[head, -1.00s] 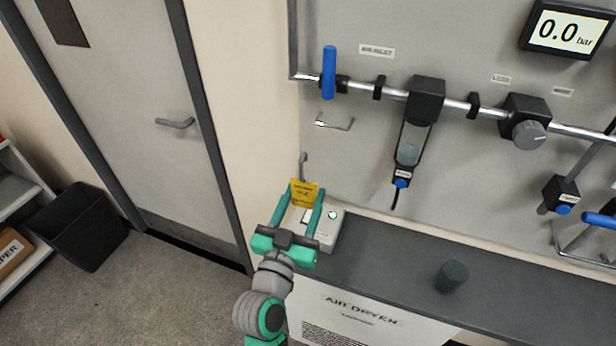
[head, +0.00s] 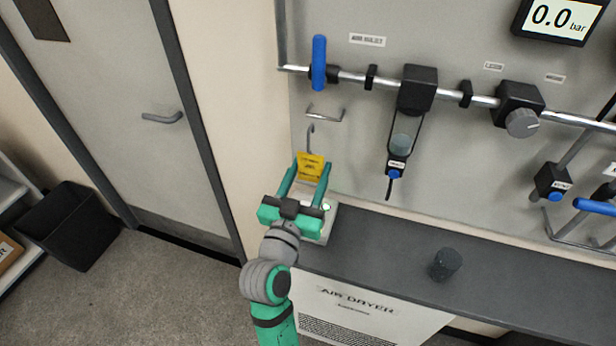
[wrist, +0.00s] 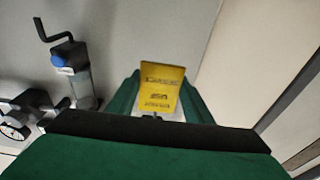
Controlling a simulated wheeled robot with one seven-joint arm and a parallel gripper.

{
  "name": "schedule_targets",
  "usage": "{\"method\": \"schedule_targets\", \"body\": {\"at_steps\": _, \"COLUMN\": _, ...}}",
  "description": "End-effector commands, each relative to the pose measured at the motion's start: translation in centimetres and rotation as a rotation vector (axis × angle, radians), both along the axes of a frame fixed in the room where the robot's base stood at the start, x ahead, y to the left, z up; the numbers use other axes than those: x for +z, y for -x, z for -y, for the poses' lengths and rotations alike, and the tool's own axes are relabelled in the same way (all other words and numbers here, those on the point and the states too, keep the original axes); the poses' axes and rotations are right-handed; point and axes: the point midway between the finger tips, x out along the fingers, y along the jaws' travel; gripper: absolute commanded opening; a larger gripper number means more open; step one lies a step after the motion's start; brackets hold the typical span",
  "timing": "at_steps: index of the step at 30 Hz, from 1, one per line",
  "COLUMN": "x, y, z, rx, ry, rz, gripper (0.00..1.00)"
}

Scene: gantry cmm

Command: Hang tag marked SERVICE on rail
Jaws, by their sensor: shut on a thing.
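The yellow tag (head: 311,166) is held between the fingertips of my gripper (head: 307,178), in front of the grey panel. A grey hook shape (head: 310,138) rises from the tag's top edge. In the wrist view the tag (wrist: 160,88) stands upright between the green fingers, with dark print too blurred to read. The small metal rail (head: 324,113) sits on the panel just above the hook, below the blue-handled valve. Hook and rail look apart in the head view, though depth is hard to judge. The rail is not clear in the wrist view.
A white box (head: 326,226) stands on the dark bench (head: 390,255) behind my gripper. A dark cylinder (head: 445,264) stands farther right. The pipe with its blue handle (head: 319,62) and filter bowl (head: 401,145) runs above. A door (head: 110,100) is at left.

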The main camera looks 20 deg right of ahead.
Motion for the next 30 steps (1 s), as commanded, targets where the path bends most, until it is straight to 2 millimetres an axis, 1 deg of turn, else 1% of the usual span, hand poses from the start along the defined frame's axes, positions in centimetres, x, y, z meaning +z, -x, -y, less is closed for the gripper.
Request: {"method": "schedule_targets", "body": {"at_steps": 30, "x": 0.1, "y": -5.8, "z": 4.0, "rx": -0.001, "ry": 0.000, "rz": 0.001, "gripper": 0.32}}
